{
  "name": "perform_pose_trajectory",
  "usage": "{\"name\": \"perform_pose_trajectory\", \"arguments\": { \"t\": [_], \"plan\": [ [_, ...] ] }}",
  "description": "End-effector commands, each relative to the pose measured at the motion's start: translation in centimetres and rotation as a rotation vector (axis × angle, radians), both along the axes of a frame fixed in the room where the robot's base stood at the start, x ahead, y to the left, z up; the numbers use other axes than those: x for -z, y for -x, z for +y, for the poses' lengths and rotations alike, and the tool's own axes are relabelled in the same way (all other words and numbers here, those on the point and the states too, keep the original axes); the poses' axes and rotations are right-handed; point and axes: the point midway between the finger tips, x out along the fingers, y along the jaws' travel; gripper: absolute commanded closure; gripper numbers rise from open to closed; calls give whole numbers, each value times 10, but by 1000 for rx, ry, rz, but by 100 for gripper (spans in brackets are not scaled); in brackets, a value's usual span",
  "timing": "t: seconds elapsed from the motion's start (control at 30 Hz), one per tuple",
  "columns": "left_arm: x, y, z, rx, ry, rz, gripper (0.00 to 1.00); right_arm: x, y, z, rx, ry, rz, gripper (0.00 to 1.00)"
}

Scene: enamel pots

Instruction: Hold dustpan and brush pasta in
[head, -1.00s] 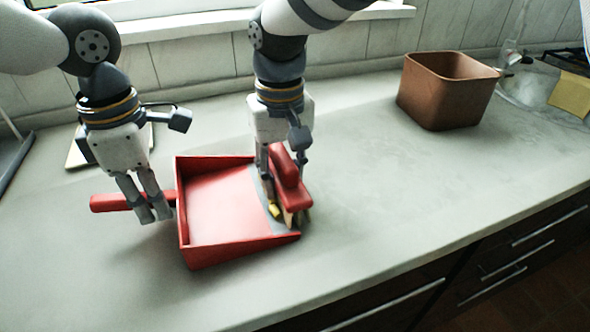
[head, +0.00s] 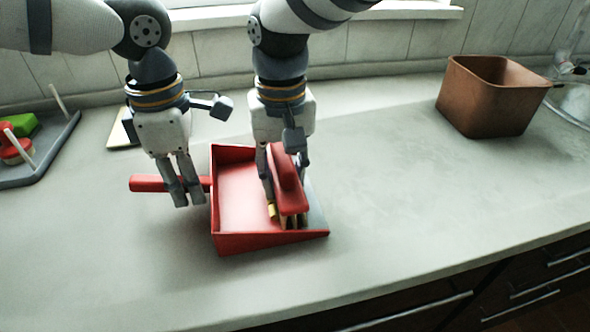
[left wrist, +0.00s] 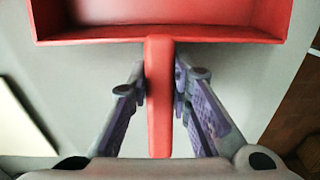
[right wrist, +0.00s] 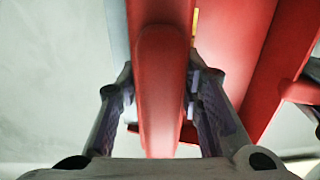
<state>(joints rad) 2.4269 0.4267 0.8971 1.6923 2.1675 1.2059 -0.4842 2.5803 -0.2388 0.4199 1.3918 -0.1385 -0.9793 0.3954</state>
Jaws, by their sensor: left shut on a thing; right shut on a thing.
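The red dustpan (head: 240,180) lies on the counter with its open lip toward the right. My left gripper (head: 188,200) is shut on its handle (head: 148,183); the left wrist view shows the handle (left wrist: 159,100) between the fingers. My right gripper (head: 285,190) is shut on the red brush (head: 289,185), whose grip (right wrist: 160,90) fills the space between the fingers in the right wrist view. The brush stands inside the pan near its lip, bristles down. A yellow pasta piece (head: 272,211) sits in the pan at the left side of the bristles. Other pasta is hidden or absent from view.
A brown bin (head: 490,100) stands at the back right. A grey rack (head: 50,150) with green and red items is at the far left. A flat pale board (head: 122,132) lies behind my left gripper. The counter (head: 400,190) right of the dustpan is clear.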

Motion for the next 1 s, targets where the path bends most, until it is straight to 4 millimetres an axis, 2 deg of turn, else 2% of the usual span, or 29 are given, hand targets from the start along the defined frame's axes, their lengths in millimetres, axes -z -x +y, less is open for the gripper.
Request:
{"name": "perform_pose_trajectory", "arguments": {
  "t": [0.23, 0.5, 0.77, 1.0],
  "plan": [
    [0, 0, -1, 0, 2, 0, 100, 0, 0, 1, 0, 0, 0, 94],
    [0, 0, 0, 0, 1, 0, 100, -2, 2, 20, 0, 0, -1, 94],
    [0, 0, -1, 2, 1, -1, 100, -2, 3, 23, -2, -2, -1, 94],
    [0, 0, -1, 3, 1, 0, 100, -21, 2, 20, -3, -6, -5, 94]
  ]
}}
